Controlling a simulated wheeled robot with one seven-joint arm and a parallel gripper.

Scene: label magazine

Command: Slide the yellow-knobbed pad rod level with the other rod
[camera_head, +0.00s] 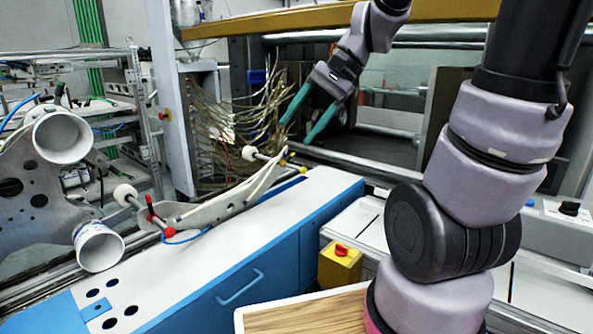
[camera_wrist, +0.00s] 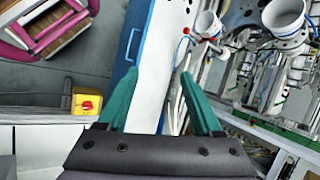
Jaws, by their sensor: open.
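The yellow-knobbed rod (camera_head: 271,160) shows in the head view, near the far end of a curved metal bracket (camera_head: 222,208). Its yellow knob (camera_head: 303,170) is at the right end and a white round pad (camera_head: 249,153) at the left end. The other rod (camera_head: 144,212) has a white pad (camera_head: 124,194) and a red knob (camera_head: 168,233), nearer the front. My gripper (camera_head: 297,132) is open and empty, its teal fingers above the yellow-knobbed rod and apart from it. In the wrist view my gripper (camera_wrist: 156,73) is open; I cannot make out the yellow knob there.
Two white rolls (camera_head: 61,137) (camera_head: 99,246) stand at the left. A blue-sided cabinet (camera_head: 262,287) with a white top runs below the bracket. A yellow box with a red button (camera_head: 340,264) stands right of it. Loose cables (camera_head: 236,118) hang behind the rod.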

